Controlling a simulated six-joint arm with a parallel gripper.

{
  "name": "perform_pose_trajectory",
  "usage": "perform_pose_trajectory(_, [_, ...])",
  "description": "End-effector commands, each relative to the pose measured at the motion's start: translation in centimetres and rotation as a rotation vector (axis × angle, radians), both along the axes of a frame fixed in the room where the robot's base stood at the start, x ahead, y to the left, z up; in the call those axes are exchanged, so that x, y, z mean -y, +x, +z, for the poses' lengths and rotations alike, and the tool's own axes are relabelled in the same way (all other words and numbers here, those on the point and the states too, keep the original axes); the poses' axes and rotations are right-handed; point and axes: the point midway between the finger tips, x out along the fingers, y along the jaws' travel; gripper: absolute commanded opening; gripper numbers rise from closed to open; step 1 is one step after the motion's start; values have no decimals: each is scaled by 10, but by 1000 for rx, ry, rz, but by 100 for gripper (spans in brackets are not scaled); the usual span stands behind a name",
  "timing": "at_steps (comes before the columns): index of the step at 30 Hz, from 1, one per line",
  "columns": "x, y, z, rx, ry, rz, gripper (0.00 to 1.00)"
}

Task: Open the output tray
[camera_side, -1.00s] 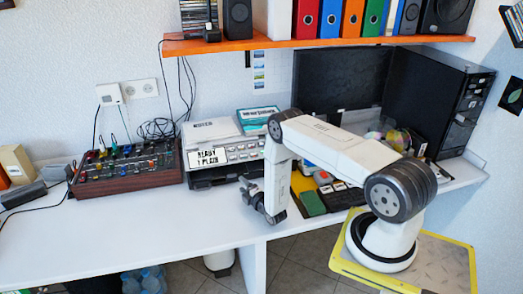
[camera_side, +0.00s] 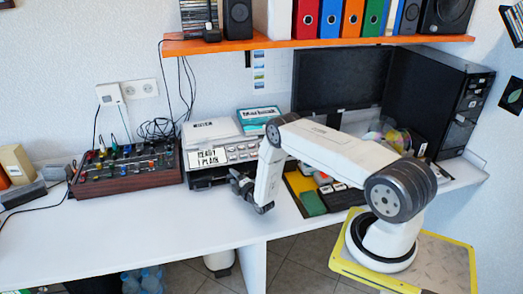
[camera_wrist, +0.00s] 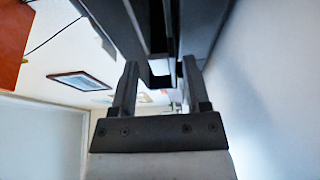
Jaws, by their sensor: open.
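In the side view the tray itself is too small to make out. My gripper (camera_side: 237,178) is low over the desk, just in front of the printer's lower right front. In the wrist view my gripper (camera_wrist: 160,70) is open, with a dark grooved body (camera_wrist: 160,25) ahead of and between its fingers. I cannot tell whether the fingers touch it.
A mixer with coloured knobs (camera_side: 125,170) sits left of the printer. A tray of coloured items (camera_side: 315,190) lies to the right, below the monitor (camera_side: 340,78). An orange shelf (camera_side: 320,43) with binders hangs above. The desk's front (camera_side: 150,225) is clear.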

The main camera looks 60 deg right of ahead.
Motion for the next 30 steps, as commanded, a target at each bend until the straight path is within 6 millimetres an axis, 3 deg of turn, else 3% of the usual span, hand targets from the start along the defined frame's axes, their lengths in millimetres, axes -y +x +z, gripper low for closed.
perform_pose_trajectory(1, [0, 0, 0, 0, 0, 0, 54])
perform_pose_trajectory(6, [0, 0, 0, 1, 0, 0, 0])
perform_pose_trajectory(30, [3, 3, 6, 15, -8, -3, 0])
